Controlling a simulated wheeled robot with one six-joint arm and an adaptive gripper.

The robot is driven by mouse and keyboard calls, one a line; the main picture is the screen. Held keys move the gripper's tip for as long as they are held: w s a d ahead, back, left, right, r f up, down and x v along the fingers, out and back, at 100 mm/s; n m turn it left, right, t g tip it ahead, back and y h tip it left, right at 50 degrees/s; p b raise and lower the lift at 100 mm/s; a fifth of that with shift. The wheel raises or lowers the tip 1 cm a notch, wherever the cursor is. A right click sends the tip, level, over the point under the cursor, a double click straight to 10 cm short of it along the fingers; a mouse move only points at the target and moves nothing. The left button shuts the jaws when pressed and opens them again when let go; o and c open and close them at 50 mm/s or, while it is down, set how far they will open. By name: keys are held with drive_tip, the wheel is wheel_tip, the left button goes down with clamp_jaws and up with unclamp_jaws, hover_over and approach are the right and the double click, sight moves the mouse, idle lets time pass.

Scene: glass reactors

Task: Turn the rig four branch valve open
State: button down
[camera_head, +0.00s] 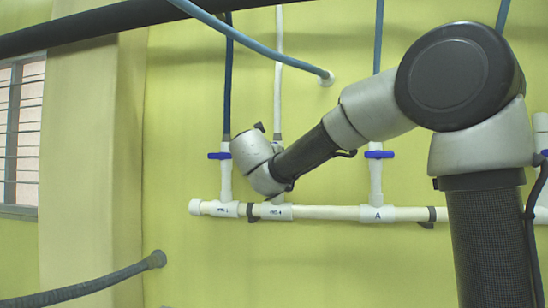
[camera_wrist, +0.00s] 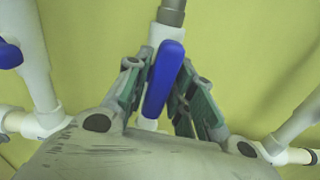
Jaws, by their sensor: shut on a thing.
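The rig four branch valve has a blue lever handle (camera_wrist: 164,78), seen in the wrist view between the two fingers of my gripper (camera_wrist: 160,84). The fingers are shut on the handle, one on each side. The handle lies roughly in line with its white branch pipe (camera_wrist: 167,34). In the head view my wrist and forearm cover this valve and the gripper. Only the white tee (camera_head: 277,212) below, with a small label that seems to end in 4, and the pipe above (camera_head: 278,90) show there.
A valve with a blue handle set crosswise (camera_head: 220,155) stands to the left, and another (camera_head: 379,154) to the right. A white horizontal pipe (camera_head: 325,212) joins the branches along the yellow-green wall. A grey hose (camera_head: 110,283) is at lower left, and a dark pipe (camera_head: 90,28) crosses above.

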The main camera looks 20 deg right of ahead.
drive_tip(key=shift+f, duration=0.1)
idle(0.3)
drive_tip(key=c, duration=1.3)
unclamp_jaws()
drive_tip(key=v, duration=1.2)
